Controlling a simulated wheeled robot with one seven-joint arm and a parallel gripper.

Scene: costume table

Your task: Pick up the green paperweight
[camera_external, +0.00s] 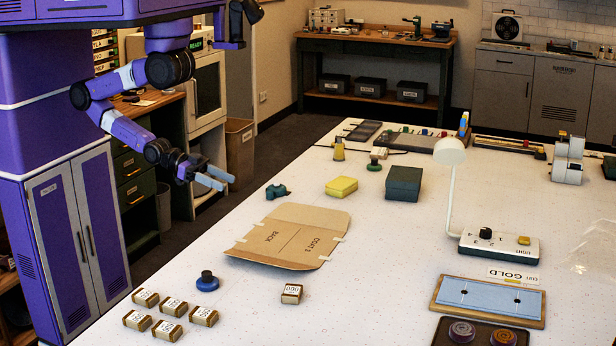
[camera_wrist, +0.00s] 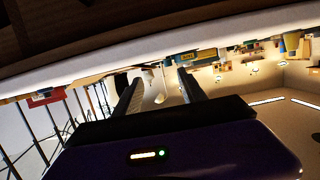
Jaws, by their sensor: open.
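A small green disc with a dark knob (camera_external: 375,164), which looks like the green paperweight, stands on the white table (camera_external: 330,290) beyond the yellow block. A similar blue disc with a dark knob (camera_external: 207,282) stands near the table's left edge. A lumpy teal object (camera_external: 277,191) lies nearer to my gripper. My gripper (camera_external: 226,182) is open and empty, held to the left of the table's edge and well short of the green disc. In the wrist view, the two fingers (camera_wrist: 160,78) are apart with nothing between them. I cannot pick out the green disc there.
A yellow block (camera_external: 341,187) and a dark green box (camera_external: 403,184) stand near the green disc. A brown card folder (camera_external: 288,237) lies in front. A white lamp (camera_external: 451,158) rises to the right. Several small labelled blocks (camera_external: 174,306) sit at front left.

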